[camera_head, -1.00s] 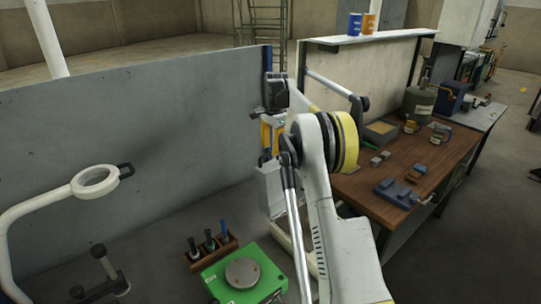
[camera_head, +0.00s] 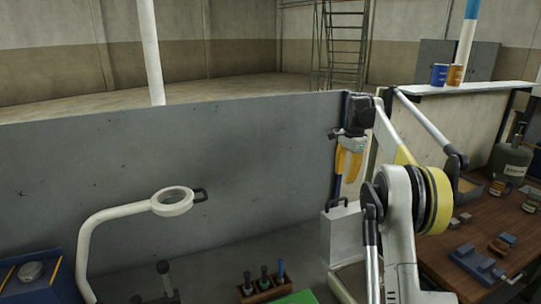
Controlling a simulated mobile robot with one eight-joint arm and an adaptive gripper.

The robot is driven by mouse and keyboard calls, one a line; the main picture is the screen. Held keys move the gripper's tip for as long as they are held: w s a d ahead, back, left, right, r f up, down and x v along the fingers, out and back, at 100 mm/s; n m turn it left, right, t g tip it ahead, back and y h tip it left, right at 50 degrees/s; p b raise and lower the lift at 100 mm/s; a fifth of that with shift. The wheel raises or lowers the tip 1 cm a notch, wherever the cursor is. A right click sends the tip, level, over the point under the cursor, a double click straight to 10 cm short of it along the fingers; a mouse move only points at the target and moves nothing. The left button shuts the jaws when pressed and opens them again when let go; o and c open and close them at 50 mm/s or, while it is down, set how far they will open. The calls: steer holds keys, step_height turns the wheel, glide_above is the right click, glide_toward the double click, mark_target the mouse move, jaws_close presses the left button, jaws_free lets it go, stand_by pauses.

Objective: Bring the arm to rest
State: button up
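My arm rises from the lower right past a black and yellow joint and reaches away to a dark wrist. My gripper (camera_head: 347,178) hangs below that wrist at the right end of the grey partition. Its yellow fingers point down with a small gap between them and nothing visible in it. It is small in the view. A pale grey box with a dark handle (camera_head: 341,238) stands below the fingers; I cannot tell the distance between them.
The grey partition (camera_head: 200,190) stands behind a ring magnifier lamp (camera_head: 172,202) and a tool rack (camera_head: 264,289). At right, a wooden workbench (camera_head: 450,262) holds a blue vise (camera_head: 477,264), a green canister (camera_head: 510,163) and small parts. A shelf above carries blue and orange cans (camera_head: 455,75).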

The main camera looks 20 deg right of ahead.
steer(key=shift+a, duration=0.1)
steer(key=s+a+f+n+t+b, duration=0.1)
steer(key=s+a+n+t+b, duration=0.1)
steer(key=s+a+n+b, duration=0.55)
steer(key=s+a+f+n+t+b, duration=0.15)
steer(key=s+a+b, duration=0.25)
steer(key=s+a, duration=0.7)
steer(key=s+a+f+n+t+b, duration=0.1)
steer(key=s+a+f+n+b, duration=0.3)
steer(key=s+a+f, duration=0.3)
steer(key=s+a+f+n+t+b, duration=0.1)
steer(key=s+a+f+n+b, duration=0.2)
steer(key=s+a+f, duration=0.3)
steer(key=s+f+n, duration=0.1)
steer(key=s+f, duration=0.4)
steer(key=f, duration=0.2)
steer(key=shift+a+b, duration=0.35)
